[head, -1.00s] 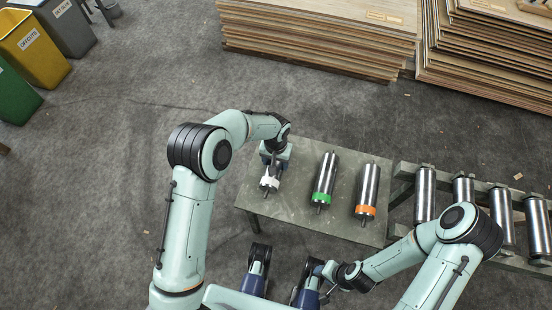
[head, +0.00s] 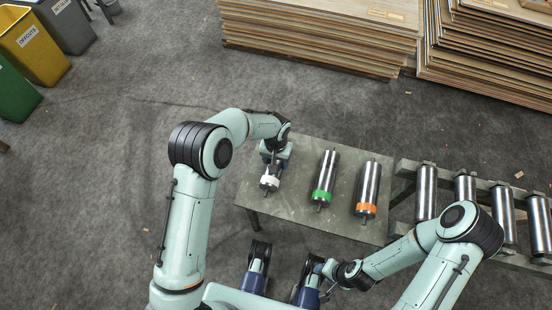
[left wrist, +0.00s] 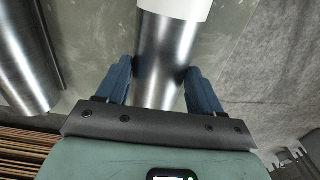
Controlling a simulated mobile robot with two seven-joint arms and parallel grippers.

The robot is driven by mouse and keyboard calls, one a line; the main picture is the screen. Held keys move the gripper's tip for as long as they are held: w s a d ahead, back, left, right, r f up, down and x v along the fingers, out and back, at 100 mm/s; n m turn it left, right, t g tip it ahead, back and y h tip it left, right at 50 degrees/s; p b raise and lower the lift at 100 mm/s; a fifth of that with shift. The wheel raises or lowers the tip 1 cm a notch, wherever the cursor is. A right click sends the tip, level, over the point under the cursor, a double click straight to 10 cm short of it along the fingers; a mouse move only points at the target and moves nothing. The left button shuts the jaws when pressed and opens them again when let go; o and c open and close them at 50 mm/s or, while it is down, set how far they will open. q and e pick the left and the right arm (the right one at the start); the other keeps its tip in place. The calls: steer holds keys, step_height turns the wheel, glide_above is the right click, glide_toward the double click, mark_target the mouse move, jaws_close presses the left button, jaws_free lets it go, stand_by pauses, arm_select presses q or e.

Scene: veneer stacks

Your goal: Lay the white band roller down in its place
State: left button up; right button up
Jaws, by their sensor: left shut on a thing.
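The white band roller, a steel cylinder with a white band (head: 269,182) at its near end, is at the left part of the grey table (head: 295,210). My left gripper (head: 273,161) is shut on it from above. In the left wrist view the roller (left wrist: 163,60) runs between the two blue fingers (left wrist: 160,85), with the white band at the top edge. I cannot tell whether the roller touches the tabletop. My right gripper (head: 326,277) is low in the head view, away from the rollers; its fingers are too small to read.
A green band roller (head: 326,175) and an orange band roller (head: 369,185) lie to the right on the table. A roller conveyor (head: 465,190) stands further right. Veneer stacks (head: 320,40) are behind, bins (head: 35,45) at far left. Bare tabletop lies between the rollers.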

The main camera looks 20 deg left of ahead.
arm_select(q)
steer(key=shift+f, duration=0.1)
arm_select(e)
steer(key=shift+f, duration=0.15)
arm_select(q)
steer(key=o, duration=1.5)
steer(key=shift+c, duration=0.2)
steer(key=shift+r, duration=0.25)
step_height(320, 180, up, 13)
steer(key=p, duration=0.2)
arm_select(e)
steer(key=shift+s+a+r, duration=0.1)
steer(key=shift+s+r, duration=0.2)
steer(key=shift+r, duration=0.35)
steer(key=shift+s+a+r, duration=0.1)
steer(key=shift+s+r, duration=0.15)
steer(key=shift+r, duration=0.35)
steer(key=shift+s, duration=0.15)
